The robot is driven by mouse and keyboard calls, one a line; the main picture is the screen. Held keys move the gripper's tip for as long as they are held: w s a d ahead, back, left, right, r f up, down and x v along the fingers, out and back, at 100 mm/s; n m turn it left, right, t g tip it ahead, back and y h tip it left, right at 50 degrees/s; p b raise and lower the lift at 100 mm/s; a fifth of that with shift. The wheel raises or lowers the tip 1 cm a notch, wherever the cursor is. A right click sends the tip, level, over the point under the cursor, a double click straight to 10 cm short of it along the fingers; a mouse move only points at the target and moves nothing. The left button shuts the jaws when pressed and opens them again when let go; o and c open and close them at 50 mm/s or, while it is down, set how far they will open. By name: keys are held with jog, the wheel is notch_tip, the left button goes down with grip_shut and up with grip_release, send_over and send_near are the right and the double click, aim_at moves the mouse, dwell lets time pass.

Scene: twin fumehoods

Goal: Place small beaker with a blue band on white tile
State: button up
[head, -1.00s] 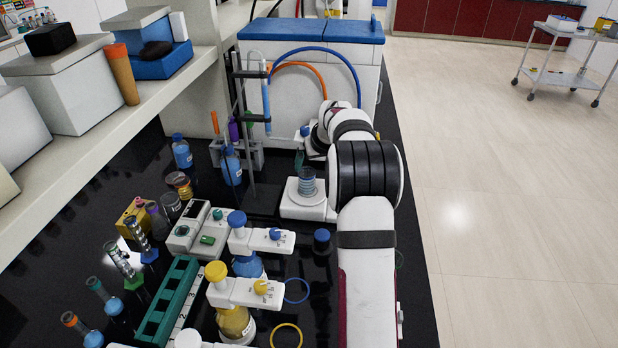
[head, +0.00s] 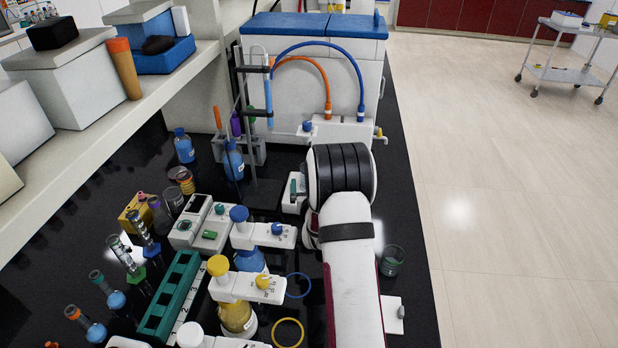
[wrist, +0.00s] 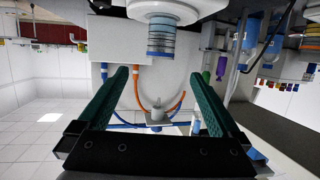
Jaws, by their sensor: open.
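The small beaker with blue bands (wrist: 163,38) shows in the wrist view, where the picture is upside down. It stands on a white device (wrist: 165,10). My gripper (wrist: 161,72) has its two green fingers wide apart, with nothing between them. The beaker lies beyond the fingertips, roughly in line with the gap. In the head view my arm hides the beaker and most of the gripper; part of the white device (head: 291,205) shows left of the arm. A flat white piece (head: 391,326) right of the arm may be the white tile, partly hidden.
A green-marked glass beaker (head: 393,262) stands right of my arm. Stands with blue (head: 249,260) and yellow (head: 236,318) flasks, a green rack (head: 172,295) and a blue bottle (head: 233,162) crowd the left. A blue-topped white box (head: 315,75) stands behind.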

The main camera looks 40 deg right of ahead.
jog(key=x, duration=1.1)
jog(key=shift+f, duration=0.2)
grip_shut()
